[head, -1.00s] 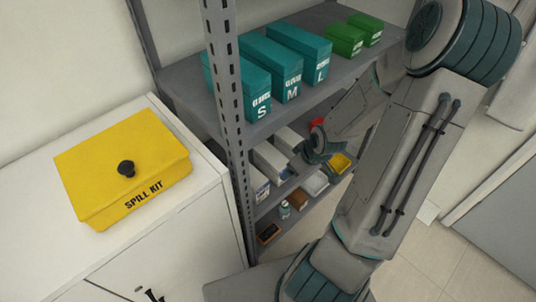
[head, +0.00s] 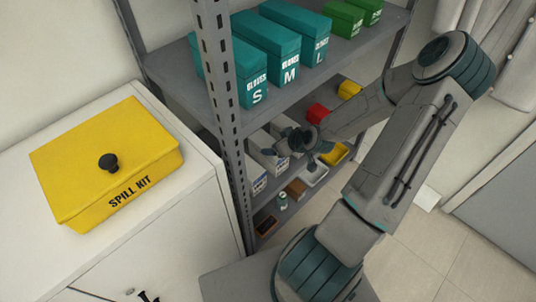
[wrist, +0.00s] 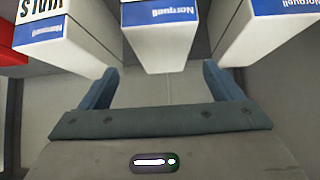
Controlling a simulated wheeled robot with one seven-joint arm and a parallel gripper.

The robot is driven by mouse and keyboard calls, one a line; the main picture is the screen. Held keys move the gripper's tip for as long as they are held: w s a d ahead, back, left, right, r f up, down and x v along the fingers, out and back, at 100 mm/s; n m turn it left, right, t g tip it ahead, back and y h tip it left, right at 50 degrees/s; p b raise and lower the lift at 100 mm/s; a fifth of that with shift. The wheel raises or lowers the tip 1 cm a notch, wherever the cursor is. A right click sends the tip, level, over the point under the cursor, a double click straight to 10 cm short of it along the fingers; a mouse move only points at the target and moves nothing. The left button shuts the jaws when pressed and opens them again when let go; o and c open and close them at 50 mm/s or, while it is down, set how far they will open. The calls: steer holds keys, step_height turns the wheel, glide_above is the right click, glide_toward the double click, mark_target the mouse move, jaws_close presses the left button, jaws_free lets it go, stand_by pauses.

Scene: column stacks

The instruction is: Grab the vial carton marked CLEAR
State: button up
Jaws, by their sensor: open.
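Three white cartons with blue Norquell bands show in the wrist view: a left one (wrist: 65,32), a middle one (wrist: 160,40) and a right one (wrist: 265,30). Only the left one shows part of its large black lettering, upside down. The word CLEAR is not readable on any of them. My gripper (wrist: 160,82) is open, its two fingers pointing towards the cartons, with the middle carton lined up between them. I cannot tell whether they touch it. In the head view my gripper (head: 287,146) is at the middle shelf, partly hiding the white cartons (head: 258,180).
A grey post (head: 222,90) stands left of the cartons. Teal glove boxes (head: 285,45) are on the shelf above. Red (head: 318,112) and yellow (head: 333,154) bins lie to the right. A yellow spill kit (head: 105,165) sits on a white cabinet.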

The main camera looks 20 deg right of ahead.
mark_target(269, 144)
steer(key=x, duration=0.3)
steer(key=b+x, duration=0.1)
steer(key=x, duration=0.2)
steer(key=shift+a+f, duration=0.15)
steer(key=shift+a, duration=0.15)
steer(key=c, duration=1.4)
